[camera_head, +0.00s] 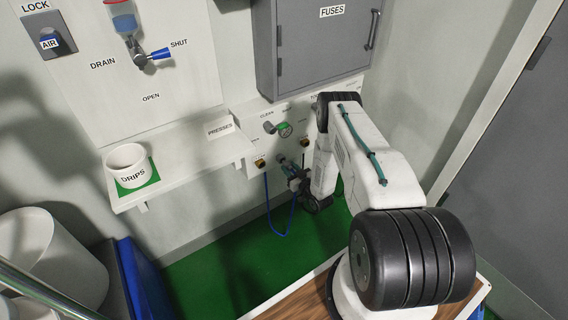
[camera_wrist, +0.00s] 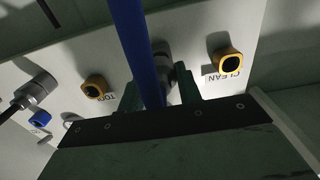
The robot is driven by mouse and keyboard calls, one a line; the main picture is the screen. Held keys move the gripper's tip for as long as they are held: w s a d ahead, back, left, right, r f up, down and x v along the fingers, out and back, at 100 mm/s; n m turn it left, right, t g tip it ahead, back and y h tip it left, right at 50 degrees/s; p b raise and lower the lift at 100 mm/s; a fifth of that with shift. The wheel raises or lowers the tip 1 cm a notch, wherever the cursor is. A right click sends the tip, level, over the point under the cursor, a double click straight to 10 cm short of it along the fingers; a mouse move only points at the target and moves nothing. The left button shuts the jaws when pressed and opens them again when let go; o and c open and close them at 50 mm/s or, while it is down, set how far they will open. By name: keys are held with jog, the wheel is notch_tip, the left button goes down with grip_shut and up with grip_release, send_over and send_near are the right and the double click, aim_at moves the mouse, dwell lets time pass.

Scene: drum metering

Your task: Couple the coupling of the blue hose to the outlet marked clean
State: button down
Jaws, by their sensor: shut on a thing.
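My gripper (camera_wrist: 158,92) is shut on the grey metal coupling (camera_wrist: 163,60) of the blue hose (camera_wrist: 137,45), between its two green fingers. The hose passes in front of part of the coupling. The outlet marked clean (camera_wrist: 229,62) is a brass-yellow fitting with an open dark mouth, right of the coupling and apart from it in the wrist view. In the head view my gripper (camera_head: 291,170) is close to the wall panel, with the clean outlet (camera_head: 260,162) to its left. The blue hose (camera_head: 268,205) hangs in a loop below. The coupling's front end is hard to make out.
A second brass outlet (camera_wrist: 95,87) with its own label is left of the coupling. A grey metal fitting (camera_wrist: 36,90) and a small blue part (camera_wrist: 40,118) are further left. A shelf (camera_head: 190,158) projects left of the panel.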

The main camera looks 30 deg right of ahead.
aim_at(292, 170)
jog(key=shift+s, duration=1.7)
jog(key=shift+s, duration=2)
